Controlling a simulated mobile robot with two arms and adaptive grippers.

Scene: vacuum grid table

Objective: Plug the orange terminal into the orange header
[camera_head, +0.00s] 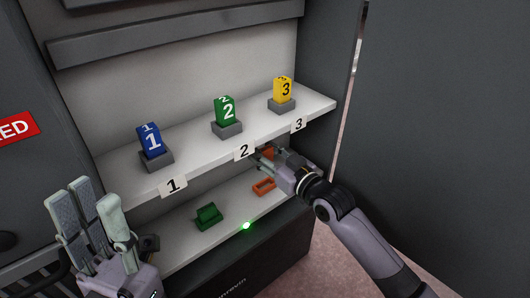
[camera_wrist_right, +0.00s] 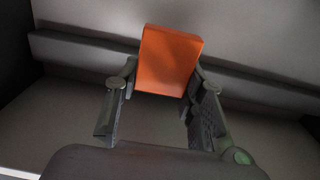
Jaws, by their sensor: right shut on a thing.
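The orange terminal (camera_wrist_right: 168,62) is a block held between the fingers of my right gripper (camera_wrist_right: 158,105) in the right wrist view. In the head view, the right gripper (camera_head: 268,160) reaches in under the upper shelf, and the terminal (camera_head: 268,152) shows only in part there. The orange header (camera_head: 264,187), a hollow rectangular frame, sits on the lower shelf just below the right gripper, apart from the terminal. My left gripper (camera_head: 93,210) is open and empty at the lower left, outside the shelves.
Blue block 1 (camera_head: 151,141), green block 2 (camera_head: 225,111) and yellow block 3 (camera_head: 283,90) stand in grey bases on the upper shelf (camera_head: 190,137). A green header (camera_head: 208,216) sits left of the orange one. A green light (camera_head: 246,225) glows on the lower front edge.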

